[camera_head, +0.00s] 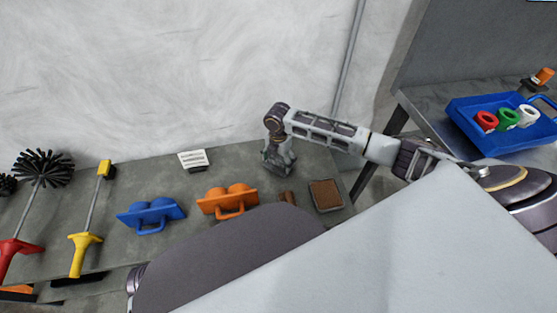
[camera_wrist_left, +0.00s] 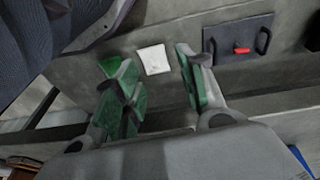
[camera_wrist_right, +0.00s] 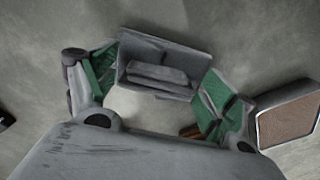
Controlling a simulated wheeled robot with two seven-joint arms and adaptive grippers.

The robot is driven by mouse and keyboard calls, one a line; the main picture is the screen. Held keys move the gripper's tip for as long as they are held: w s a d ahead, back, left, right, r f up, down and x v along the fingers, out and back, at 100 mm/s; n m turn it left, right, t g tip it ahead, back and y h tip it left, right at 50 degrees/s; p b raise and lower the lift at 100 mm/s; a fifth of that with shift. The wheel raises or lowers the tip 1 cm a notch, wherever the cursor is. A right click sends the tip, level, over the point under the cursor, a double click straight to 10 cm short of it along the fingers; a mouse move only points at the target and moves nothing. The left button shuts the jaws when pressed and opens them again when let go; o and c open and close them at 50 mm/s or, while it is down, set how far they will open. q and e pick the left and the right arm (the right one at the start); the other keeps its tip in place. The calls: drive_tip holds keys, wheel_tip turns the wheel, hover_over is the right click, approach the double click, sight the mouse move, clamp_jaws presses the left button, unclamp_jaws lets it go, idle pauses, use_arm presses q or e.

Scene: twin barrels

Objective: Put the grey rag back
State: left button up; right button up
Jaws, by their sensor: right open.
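My right gripper (camera_head: 279,163) points down low over the back of the grey worktop. In the right wrist view my right gripper (camera_wrist_right: 160,92) has its green-padded fingers wide apart. Between and just beyond them is a grey open box or holder (camera_wrist_right: 133,76) with a folded grey piece (camera_wrist_right: 158,75) in it, which looks like the grey rag. I cannot tell whether the fingers touch the box. In the head view the gripper hides this spot. My left gripper (camera_wrist_left: 160,88) is open and empty in the left wrist view; it does not show in the head view.
On the worktop (camera_head: 215,173) are a framed brown pad (camera_head: 326,195), orange (camera_head: 228,200) and blue (camera_head: 151,215) handled pieces, a white card (camera_head: 193,159) and yellow (camera_head: 86,240) and red-handled (camera_head: 15,250) brushes. A blue tray (camera_head: 480,143) with coloured rings stands right.

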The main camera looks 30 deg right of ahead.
sight(278, 159)
drive_tip(key=shift+r, duration=0.1)
drive_tip(key=shift+r, duration=0.5)
use_arm(q)
wheel_tip(278, 159, down, 6)
drive_tip(key=a+p, duration=0.1)
drive_tip(key=p, duration=0.2)
drive_tip(key=shift+s+a+g+p, duration=0.15)
drive_tip(key=shift+s+g+p, duration=0.15)
drive_tip(key=shift+s, duration=0.1)
use_arm(e)
wheel_tip(278, 159, up, 11)
use_arm(q)
drive_tip(key=shift+s, duration=0.15)
